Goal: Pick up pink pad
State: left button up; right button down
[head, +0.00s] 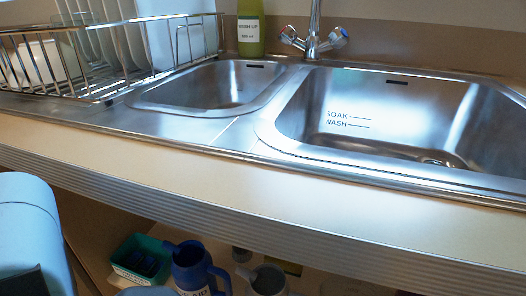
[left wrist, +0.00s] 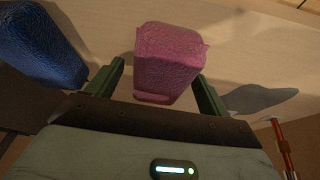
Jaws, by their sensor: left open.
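The pink pad (left wrist: 170,48) is a rough-textured block in the left wrist view, on a pale surface. My left gripper (left wrist: 160,75) is open, with one green-grey finger on each side of the pad's lower part. I see a narrow gap at the left finger; the right finger looks very close to the pad, and I cannot tell whether it touches. The pad does not show in the head view. My right gripper is in neither view.
A blue block (left wrist: 42,45) lies left of the fingers; a grey flat shape (left wrist: 258,99) and red rod (left wrist: 284,148) are right. In the head view, a green tray (head: 122,272) and blue jug (head: 192,268) stand beneath the counter edge (head: 250,215).

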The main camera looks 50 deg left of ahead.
pick_arm(q)
jog(key=c, duration=1.1)
jog(key=shift+o, duration=0.2)
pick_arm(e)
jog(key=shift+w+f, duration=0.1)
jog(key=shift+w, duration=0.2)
pick_arm(q)
jog(key=shift+r, duration=0.2)
